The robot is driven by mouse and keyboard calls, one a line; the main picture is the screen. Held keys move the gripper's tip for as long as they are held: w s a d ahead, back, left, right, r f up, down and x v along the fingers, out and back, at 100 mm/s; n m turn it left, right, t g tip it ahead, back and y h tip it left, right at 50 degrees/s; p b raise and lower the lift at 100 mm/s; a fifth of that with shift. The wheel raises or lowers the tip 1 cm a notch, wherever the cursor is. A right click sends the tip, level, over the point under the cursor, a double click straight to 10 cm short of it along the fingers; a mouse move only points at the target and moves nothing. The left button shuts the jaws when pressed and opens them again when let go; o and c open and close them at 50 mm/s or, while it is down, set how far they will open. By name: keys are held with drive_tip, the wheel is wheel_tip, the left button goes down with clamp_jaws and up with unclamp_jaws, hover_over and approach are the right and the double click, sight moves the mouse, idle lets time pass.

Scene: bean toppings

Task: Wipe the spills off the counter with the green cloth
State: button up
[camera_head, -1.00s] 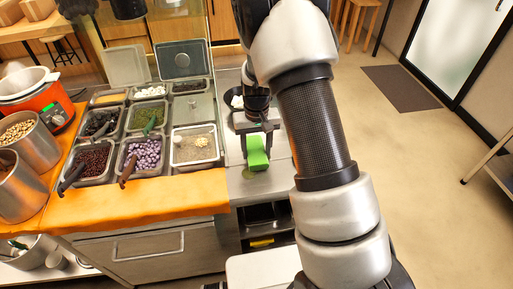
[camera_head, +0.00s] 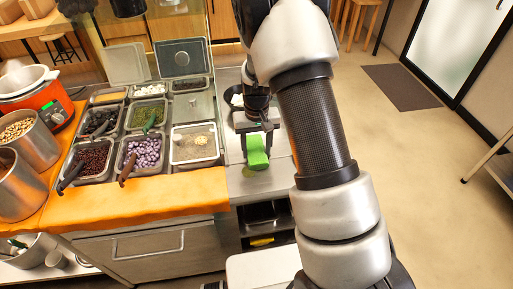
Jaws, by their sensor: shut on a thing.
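The green cloth (camera_head: 257,152) is a bright green block-like piece, low over or on the bare steel counter (camera_head: 272,187) right of the topping trays. My gripper (camera_head: 256,130) is shut on the cloth from above, with the fingers partly hidden by the wrist. Whether the cloth touches the counter is hard to tell. No clear spill shows on the visible steel; a small dark patch (camera_head: 248,172) lies just in front of the cloth. My arm hides the right part of the counter.
An orange cloth (camera_head: 150,208) covers the front left counter. The counter's front edge is close.

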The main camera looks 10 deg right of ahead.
drive_tip(key=shift+f, duration=0.2)
drive_tip(key=shift+d, duration=0.1)
drive_tip(key=shift+d+b, duration=0.6)
drive_tip(key=shift+d, duration=1.85)
drive_tip(key=shift+a, duration=0.1)
drive_tip(key=shift+a, duration=2.5)
drive_tip(key=shift+r+p, duration=2.75)
drive_tip(key=shift+r, duration=1.3)
